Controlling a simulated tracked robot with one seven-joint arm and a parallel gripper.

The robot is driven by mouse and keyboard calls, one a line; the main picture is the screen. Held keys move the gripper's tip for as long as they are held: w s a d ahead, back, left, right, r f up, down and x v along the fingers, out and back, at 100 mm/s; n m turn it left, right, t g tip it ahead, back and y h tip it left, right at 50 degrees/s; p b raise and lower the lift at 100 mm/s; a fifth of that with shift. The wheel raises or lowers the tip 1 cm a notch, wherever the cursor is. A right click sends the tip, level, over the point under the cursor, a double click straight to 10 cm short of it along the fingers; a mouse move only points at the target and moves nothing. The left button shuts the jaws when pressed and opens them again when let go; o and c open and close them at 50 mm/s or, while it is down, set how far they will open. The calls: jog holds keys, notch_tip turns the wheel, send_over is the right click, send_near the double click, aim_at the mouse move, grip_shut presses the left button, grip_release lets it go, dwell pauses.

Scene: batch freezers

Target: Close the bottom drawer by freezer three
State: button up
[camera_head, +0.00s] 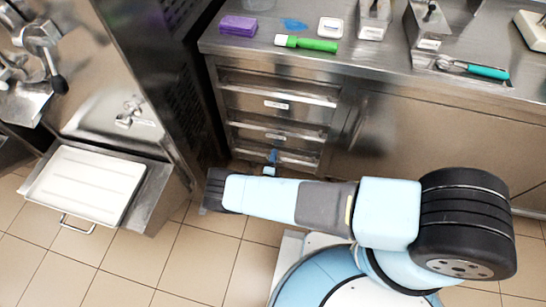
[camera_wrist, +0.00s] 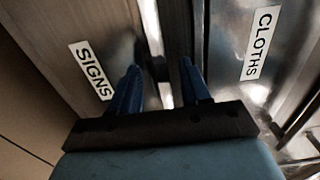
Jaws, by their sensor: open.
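A steel drawer stack (camera_head: 230,103) stands under the counter beside the freezer. The bottom drawer (camera_head: 298,160) is low in the stack, partly hidden by my gripper; how far it stands out I cannot tell. My gripper (camera_head: 273,157) is at the lower drawers, its blue fingers open. In the wrist view, my gripper (camera_wrist: 160,68) points at the gap between two fronts, one labelled SIGNS (camera_wrist: 90,70) on the left and one labelled CLOTHS (camera_wrist: 262,42) on the right. Nothing shows held between the fingers. Whether they touch a front I cannot tell.
The freezer (camera_head: 110,60) stands left of the drawers, with a white tray (camera_head: 85,185) on its front shelf. Tiled floor (camera_head: 200,255) is clear at lower left.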

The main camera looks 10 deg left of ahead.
jog(key=s, duration=1.3)
